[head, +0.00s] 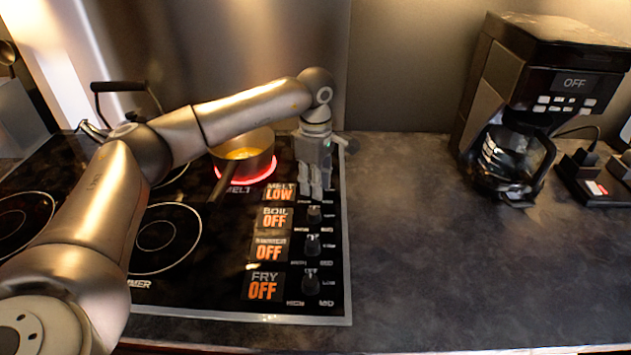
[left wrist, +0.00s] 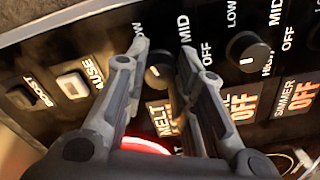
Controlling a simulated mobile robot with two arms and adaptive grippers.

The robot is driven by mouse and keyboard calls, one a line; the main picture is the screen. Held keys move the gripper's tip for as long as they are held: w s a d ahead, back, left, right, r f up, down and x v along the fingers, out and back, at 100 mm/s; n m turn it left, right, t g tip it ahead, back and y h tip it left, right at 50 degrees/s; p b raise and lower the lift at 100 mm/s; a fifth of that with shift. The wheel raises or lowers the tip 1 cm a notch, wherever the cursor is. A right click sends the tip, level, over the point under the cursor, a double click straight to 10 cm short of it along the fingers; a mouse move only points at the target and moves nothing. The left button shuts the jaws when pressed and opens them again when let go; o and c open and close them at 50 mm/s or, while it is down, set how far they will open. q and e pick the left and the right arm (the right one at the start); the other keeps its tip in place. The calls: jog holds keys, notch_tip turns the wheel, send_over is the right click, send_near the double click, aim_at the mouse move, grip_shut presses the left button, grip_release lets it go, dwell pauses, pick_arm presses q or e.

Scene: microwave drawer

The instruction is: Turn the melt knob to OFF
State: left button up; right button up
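The melt knob (left wrist: 158,76) is a round black knob on the stove's control strip, with a light mark on it. In the head view my left gripper hides it. The melt display (head: 280,191) reads LOW in orange. My left gripper (head: 311,195) points down at the far end of the knob row. In the left wrist view its two fingers (left wrist: 162,50) are apart, one on each side of the melt knob. Small gaps seem to show between fingers and knob; contact is not clear. My right gripper is in neither view.
A pot (head: 243,157) with yellow contents sits on a red glowing burner, left of the gripper. Nearer knobs (head: 312,244) line the strip; the displays beside them read OFF. A coffee maker (head: 530,100) stands at right. The counter (head: 420,250) between is clear.

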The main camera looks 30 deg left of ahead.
pick_arm(q)
jog(key=shift+c, duration=0.9)
jog(key=shift+n, duration=0.3)
jog(key=n, duration=0.9)
jog(key=shift+n, duration=2.3)
jog(key=o, duration=1)
jog(key=shift+o, duration=0.2)
